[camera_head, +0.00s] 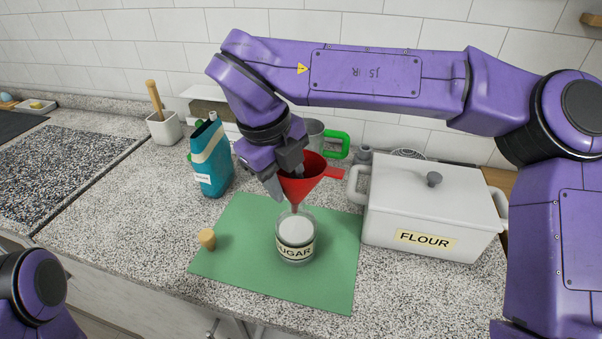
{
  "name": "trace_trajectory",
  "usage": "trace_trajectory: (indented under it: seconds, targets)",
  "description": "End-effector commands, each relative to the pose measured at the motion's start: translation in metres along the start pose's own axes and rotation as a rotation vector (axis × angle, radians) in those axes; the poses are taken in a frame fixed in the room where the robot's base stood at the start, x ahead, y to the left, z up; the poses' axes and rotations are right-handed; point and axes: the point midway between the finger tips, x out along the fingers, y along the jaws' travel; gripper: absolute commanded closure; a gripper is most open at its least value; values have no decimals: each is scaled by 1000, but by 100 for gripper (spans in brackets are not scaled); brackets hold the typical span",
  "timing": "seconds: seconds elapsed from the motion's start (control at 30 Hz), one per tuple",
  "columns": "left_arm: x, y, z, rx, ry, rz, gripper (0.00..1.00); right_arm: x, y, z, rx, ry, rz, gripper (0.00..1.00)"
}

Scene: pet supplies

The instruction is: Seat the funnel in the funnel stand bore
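The red funnel (308,186) is upright or nearly so, wide mouth up, with a small tab on its right side. My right gripper (282,172) is shut on the left side of the funnel's rim, one finger outside and one inside. The funnel's narrow spout points down at the mouth of a clear round jar (296,246) with a label reading "UGAR" and white contents. I cannot tell whether the spout tip is above the mouth or just inside it. No separate funnel stand can be made out. My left gripper is out of view; only part of my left arm shows at lower left.
The jar stands on a green mat (333,279). A cork (207,238) is on the mat's left. A white "FLOUR" container (426,208) stands right, a teal carton (211,161) back left, and a green-handled metal cup (315,132) behind the funnel. The counter left of the mat is clear.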

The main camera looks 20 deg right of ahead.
Motion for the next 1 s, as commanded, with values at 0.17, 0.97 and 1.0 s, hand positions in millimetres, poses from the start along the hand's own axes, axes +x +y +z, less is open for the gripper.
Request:
trace_trajectory:
  seconds: [0.17,0.97,1.0]
  targets:
    - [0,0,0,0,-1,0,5,0,1,0,-1,-2,0,61]
    - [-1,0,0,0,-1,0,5,-43,-9,0,3,-5,-2,100]
    - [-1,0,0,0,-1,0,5,-53,-12,0,3,-6,-3,100]
